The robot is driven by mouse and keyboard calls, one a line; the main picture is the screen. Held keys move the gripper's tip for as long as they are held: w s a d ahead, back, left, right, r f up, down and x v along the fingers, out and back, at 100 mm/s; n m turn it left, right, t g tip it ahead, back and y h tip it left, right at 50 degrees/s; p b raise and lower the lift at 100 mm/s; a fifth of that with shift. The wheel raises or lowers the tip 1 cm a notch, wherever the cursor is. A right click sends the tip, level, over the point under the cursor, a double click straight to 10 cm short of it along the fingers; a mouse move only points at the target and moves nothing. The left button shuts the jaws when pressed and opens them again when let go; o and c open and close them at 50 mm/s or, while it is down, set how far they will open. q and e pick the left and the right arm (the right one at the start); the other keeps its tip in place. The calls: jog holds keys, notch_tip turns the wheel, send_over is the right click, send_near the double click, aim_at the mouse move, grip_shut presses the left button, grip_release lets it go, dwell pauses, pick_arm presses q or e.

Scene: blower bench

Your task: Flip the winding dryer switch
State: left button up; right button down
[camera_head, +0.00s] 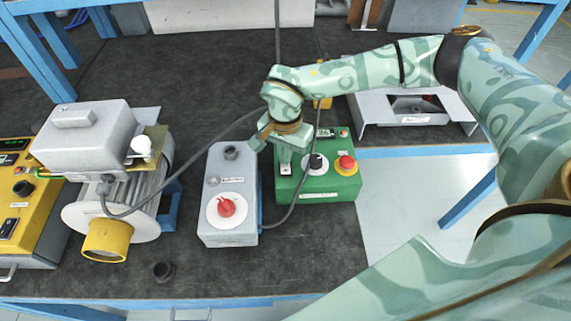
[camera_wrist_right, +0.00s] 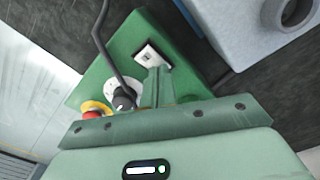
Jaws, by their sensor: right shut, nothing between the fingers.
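A green control box (camera_head: 335,184) stands on the dark bench top, with a black knob (camera_head: 316,163), a red mushroom button (camera_head: 345,164) and a small switch in a white frame (camera_head: 286,170). In the right wrist view the switch (camera_wrist_right: 152,56) sits near one corner of the green face. My right gripper (camera_head: 289,158) is over the green box, shut and empty, pointing down. In the wrist view its fingertips (camera_wrist_right: 156,72) are close to the switch; whether they touch it I cannot tell. The labels are too small to read. My left gripper is not in view.
A grey box (camera_head: 231,176) with a red rotary knob stands just left of the green box. A motor with a yellow end (camera_head: 106,242) and a yellow control box (camera_head: 37,214) are further left. A dark cable (camera_head: 286,216) loops around the boxes.

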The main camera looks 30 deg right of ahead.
notch_tip(320, 180, up, 7)
jog(key=p, duration=0.5)
jog(key=shift+f, duration=0.1)
dwell(0.4)
